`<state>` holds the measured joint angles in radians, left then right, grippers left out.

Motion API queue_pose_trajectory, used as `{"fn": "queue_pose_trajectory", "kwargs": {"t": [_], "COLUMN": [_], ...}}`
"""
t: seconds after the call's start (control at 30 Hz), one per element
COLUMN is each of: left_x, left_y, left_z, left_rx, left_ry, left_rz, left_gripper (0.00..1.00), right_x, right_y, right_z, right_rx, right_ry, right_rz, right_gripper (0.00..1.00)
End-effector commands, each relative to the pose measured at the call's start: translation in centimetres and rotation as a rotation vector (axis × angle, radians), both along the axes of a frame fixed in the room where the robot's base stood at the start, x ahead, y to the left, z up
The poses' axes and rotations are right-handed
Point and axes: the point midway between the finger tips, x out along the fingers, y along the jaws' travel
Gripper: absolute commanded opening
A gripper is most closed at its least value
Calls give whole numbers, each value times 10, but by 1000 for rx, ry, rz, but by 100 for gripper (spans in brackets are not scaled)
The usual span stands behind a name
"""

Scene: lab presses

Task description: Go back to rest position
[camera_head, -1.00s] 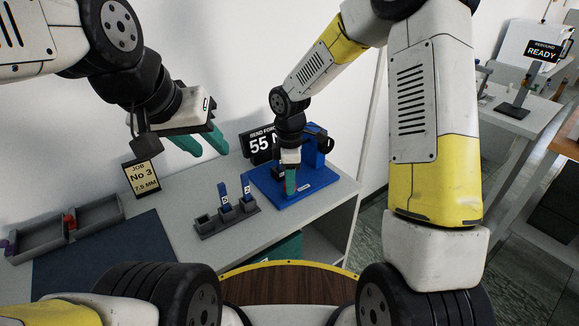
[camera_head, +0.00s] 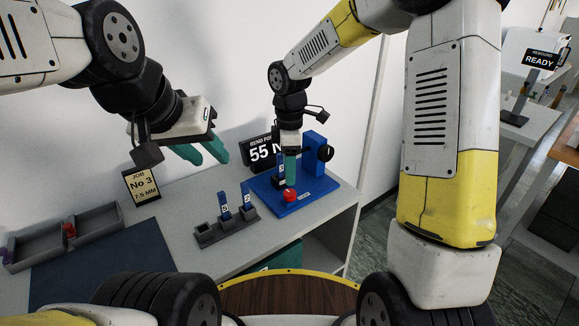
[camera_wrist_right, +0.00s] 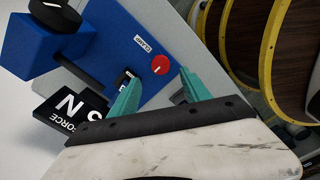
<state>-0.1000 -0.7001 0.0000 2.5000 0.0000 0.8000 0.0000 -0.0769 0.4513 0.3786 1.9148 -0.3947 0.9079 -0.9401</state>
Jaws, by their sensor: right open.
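My left gripper (camera_head: 205,154) is at upper left in the head view, above the bench. Its two green fingers are apart with nothing between them. My right gripper (camera_head: 290,166) is over the blue press (camera_head: 318,186) on the bench. In the right wrist view the right gripper (camera_wrist_right: 160,88) has its green fingers spread and empty. The red knob (camera_wrist_right: 160,65) on the press base shows beyond the fingertips, apart from them. A dark blue block with a white label is partly hidden behind one finger.
A grey rack (camera_head: 225,229) holds labelled blue blocks beside the press. A job card (camera_head: 141,184) and a force display (camera_head: 262,150) stand at the back. A grey divided tray (camera_head: 92,224) lies at left. A "READY" sign (camera_head: 541,60) stands on another bench at right.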

Motion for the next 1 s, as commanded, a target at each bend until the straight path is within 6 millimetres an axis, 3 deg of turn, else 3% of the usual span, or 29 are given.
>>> {"fn": "queue_pose_trajectory", "kwargs": {"t": [0.47,0.67,0.8,1.0], "left_x": [0,0,0,0], "left_y": [0,0,0,0], "left_z": [0,0,0,0], "left_rx": [0,0,0,0], "left_ry": [0,0,0,0], "left_rz": [0,0,0,0], "left_gripper": [36,36,36,36], "right_x": [-3,-26,-58,-111], "right_y": [-5,-41,-73,-109], "right_z": [13,63,104,144], "right_rx": [0,20,79,224], "right_ry": [-13,-100,-175,-256], "right_rz": [-33,-295,-569,-958], "right_gripper": [56,56,56,56]}}
